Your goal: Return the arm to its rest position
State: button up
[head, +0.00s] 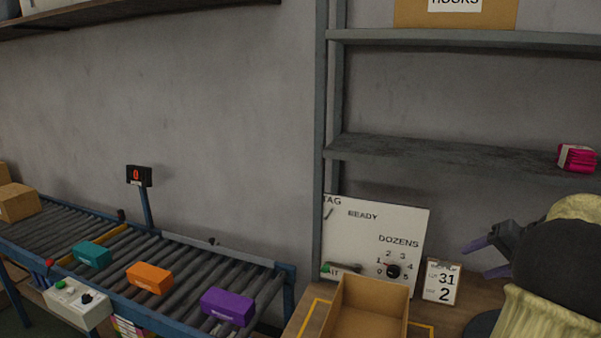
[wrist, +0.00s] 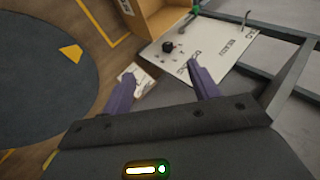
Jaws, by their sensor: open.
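My gripper (head: 478,258) is at the right of the head view, with its purple fingers pointing left. The fingers are apart with nothing between them. In the wrist view the two purple fingers of my gripper (wrist: 162,88) also stand apart and empty. The card's lower part is partly covered by a finger in the wrist view.
An open cardboard box (head: 367,310) stands on the wooden bench before the board. A roller conveyor (head: 185,262) at left carries teal (head: 92,254), orange (head: 149,278) and purple (head: 228,306) boxes. A metal shelf (head: 440,152) above holds a pink bundle (head: 576,158).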

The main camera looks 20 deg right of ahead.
jog(key=w+a+f+n+g, duration=0.15)
jog(key=a+f, duration=0.25)
jog(key=a, duration=0.4)
jog(key=w+a+f+n+g+h, duration=0.1)
jog(key=w+a+f+g, duration=0.15)
jog(key=a, duration=0.55)
jog(key=w+a+f+n+g, duration=0.15)
jog(key=a+f, duration=0.25)
jog(key=a, duration=0.4)
jog(key=s+a+f+n+h, duration=0.1)
jog(key=s+a+f+n, duration=0.25)
jog(key=a, duration=0.55)
jog(key=s+a+f+n+h, duration=0.1)
jog(key=s+a+f+n, duration=0.25)
jog(key=a, duration=0.55)
notch_tip(320, 180, down, 10)
jog(key=s+b, duration=0.1)
jog(key=b, duration=0.9)
jog(key=w+p+v, duration=0.2)
jog(key=p+v, duration=0.7)
jog(key=w+r+p+v, duration=0.1)
jog(key=p+v, duration=0.7)
jog(key=shift+w+r+m+p, duration=0.3)
jog(key=shift+w+m+p, duration=0.05)
jog(key=shift+m+p, duration=0.05)
jog(key=shift+d, duration=0.1)
jog(key=shift+w, duration=0.1)
